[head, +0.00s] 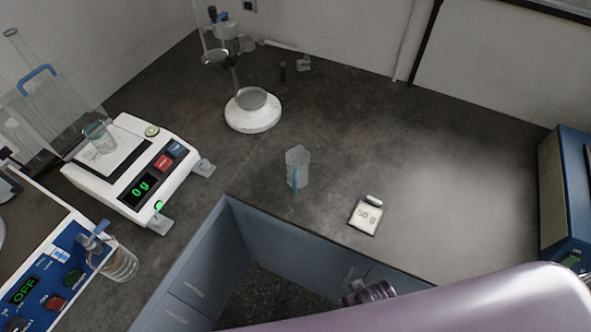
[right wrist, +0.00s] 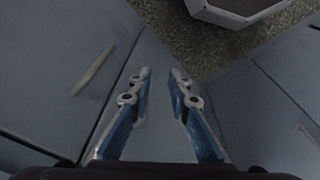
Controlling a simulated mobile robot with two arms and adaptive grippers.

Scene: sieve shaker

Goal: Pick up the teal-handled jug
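The jug (head: 297,167) is translucent with a teal handle (head: 295,180) facing the front. It stands upright on the dark worktop, near its inner front edge. In the right wrist view my right gripper (right wrist: 160,82) is open, with nothing between its blue-padded fingers. It points down past the blue-grey cabinet fronts, and the jug is not in that view. In the head view my arm crosses the lower right, well in front of the jug, and no fingers show clearly. My left gripper is in neither view.
A small tray marked 50 g (head: 365,216) lies right of the jug. A white-based stand (head: 253,112) is behind it. A balance (head: 133,188) reading 0g holds a beaker (head: 99,137). A blue box (head: 567,195) is far right. The worktop right of centre is clear.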

